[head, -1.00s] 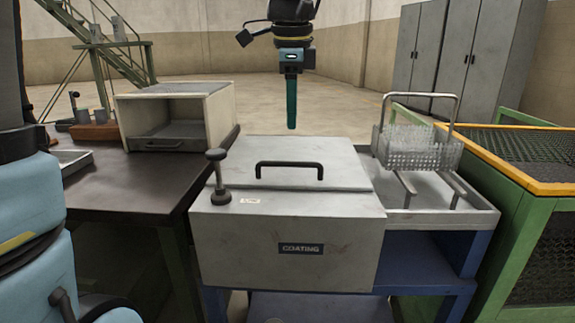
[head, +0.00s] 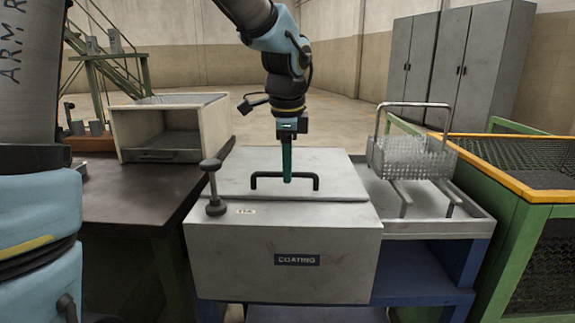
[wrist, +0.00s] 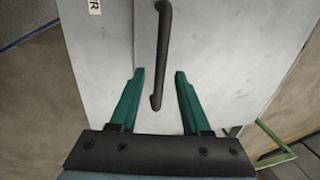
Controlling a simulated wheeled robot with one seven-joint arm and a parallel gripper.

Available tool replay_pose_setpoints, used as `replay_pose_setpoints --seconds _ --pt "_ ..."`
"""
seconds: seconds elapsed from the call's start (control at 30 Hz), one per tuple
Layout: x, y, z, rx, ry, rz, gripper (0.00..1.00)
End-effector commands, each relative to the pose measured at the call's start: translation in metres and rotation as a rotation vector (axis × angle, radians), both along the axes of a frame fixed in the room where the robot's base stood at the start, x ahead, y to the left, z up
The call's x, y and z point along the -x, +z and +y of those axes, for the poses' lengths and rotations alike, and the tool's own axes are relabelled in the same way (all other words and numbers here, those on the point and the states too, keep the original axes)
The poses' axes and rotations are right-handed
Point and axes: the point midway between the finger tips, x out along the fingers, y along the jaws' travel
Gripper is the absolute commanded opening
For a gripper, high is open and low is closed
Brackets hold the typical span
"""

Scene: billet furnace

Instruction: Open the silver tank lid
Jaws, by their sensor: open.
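The silver tank (head: 230,255) stands in the middle of the head view, with a "COATING" label on its front. Its flat lid (head: 335,172) is closed and carries a black bar handle (head: 262,181). My gripper (head: 287,180) points down over the handle, in front of its middle in the head view. In the wrist view the two green fingers of my gripper (wrist: 159,73) are apart, with the lower end of the handle (wrist: 160,60) showing between them. The fingers hold nothing. Whether they touch the lid I cannot tell.
A black knob on a post (head: 213,190) stands at the tank's left front corner. A wire basket (head: 415,158) sits on a tray (head: 455,220) to the right. A green cage with a yellow rim (head: 500,186) is beyond it. A dark bench (head: 120,200) is left.

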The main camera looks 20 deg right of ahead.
Motion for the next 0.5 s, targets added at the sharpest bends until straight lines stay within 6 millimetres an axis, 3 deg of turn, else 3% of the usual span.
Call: replay_pose_setpoints --seconds 0.07,0.43,0.5 --pt "0.0000 0.0001 0.0000 0.000 0.000 0.000 0.44" --pt "0.0000 0.0002 0.0000 0.000 0.000 0.000 0.02" --pt "0.0000 0.0002 0.0000 0.000 0.000 0.000 0.00"
